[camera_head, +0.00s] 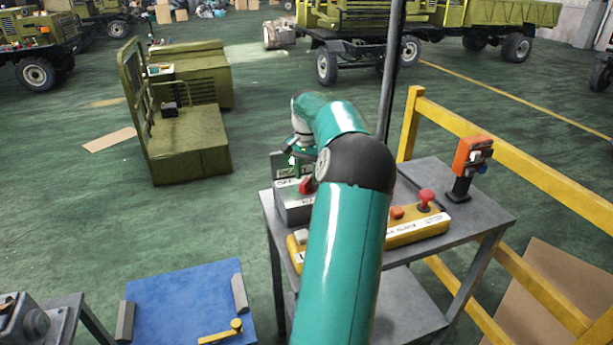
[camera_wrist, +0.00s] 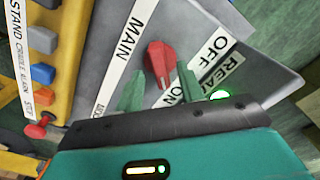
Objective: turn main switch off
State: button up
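The main switch is a red knob (camera_wrist: 158,62) on a grey box under a "MAIN" label in the wrist view. It also shows as a red handle (camera_head: 307,185) on the grey box (camera_head: 294,208) in the head view, partly behind my arm. "OFF" and "ON" labels lie to its right; the knob's lower end appears to be toward "ON", which a finger partly covers. My gripper (camera_wrist: 160,73) is open, with one green finger on each side of the knob and visible gaps. Contact cannot be told. A green lamp (camera_wrist: 220,95) is lit by the "READY" label.
A yellow control box (camera_head: 418,230) with a red stop button (camera_head: 426,197) stands on the grey cart (camera_head: 480,220). An orange device (camera_head: 470,157) stands at the cart's right. A thin pole (camera_head: 392,70) and a yellow railing (camera_head: 500,150) are close by.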

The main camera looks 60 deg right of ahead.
jog(key=shift+f, duration=0.55)
jog(key=shift+c, duration=0.5)
grip_shut()
